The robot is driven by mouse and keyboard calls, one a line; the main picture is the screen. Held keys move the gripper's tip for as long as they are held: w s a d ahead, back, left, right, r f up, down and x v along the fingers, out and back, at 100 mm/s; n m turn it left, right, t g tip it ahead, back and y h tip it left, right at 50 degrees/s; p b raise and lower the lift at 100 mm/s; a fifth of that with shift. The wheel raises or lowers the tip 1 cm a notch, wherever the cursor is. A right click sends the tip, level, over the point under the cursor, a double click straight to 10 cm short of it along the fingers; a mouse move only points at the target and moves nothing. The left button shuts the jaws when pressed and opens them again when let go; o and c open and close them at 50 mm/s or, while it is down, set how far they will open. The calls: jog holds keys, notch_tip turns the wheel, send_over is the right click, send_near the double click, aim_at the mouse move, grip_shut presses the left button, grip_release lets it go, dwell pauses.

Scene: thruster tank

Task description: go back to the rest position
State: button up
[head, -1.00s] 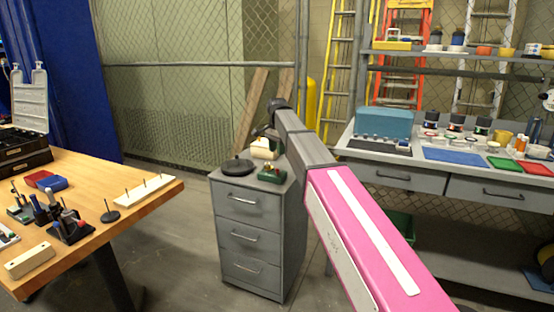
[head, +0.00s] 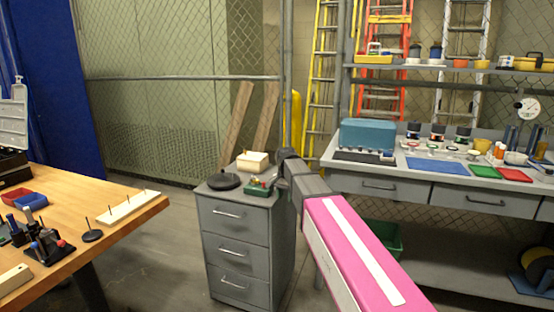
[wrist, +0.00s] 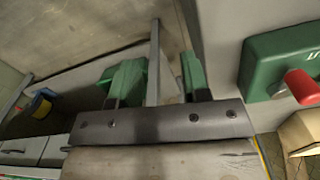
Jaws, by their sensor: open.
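My arm reaches out from the lower right in the head view, and its far end is beside the right edge of the grey drawer cabinet (head: 236,241). My gripper is hidden there behind my own arm. In the wrist view my gripper (wrist: 160,78) shows two green fingers standing apart, with nothing held between them. A green device with a red knob (wrist: 283,62) is to the right of the fingers, apart from them. On the cabinet top in the head view are the green device (head: 259,188), a cream block (head: 252,160) and a black round piece (head: 223,181).
A wooden table (head: 130,210) with small tools and a peg strip (head: 128,208) stands at the left. A grey workbench (head: 480,197) with a blue-green box (head: 367,134) and trays stands at the right. Open floor lies between table and cabinet.

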jog(key=s+d+f+n, duration=0.3)
jog(key=s+d+f, duration=0.5)
jog(key=s+f, duration=0.2)
jog(key=s+d+f+n, duration=0.3)
jog(key=s+d+f, duration=0.5)
jog(key=s+f, duration=0.2)
jog(key=shift+s+f, duration=0.15)
jog(key=shift+s, duration=1.05)
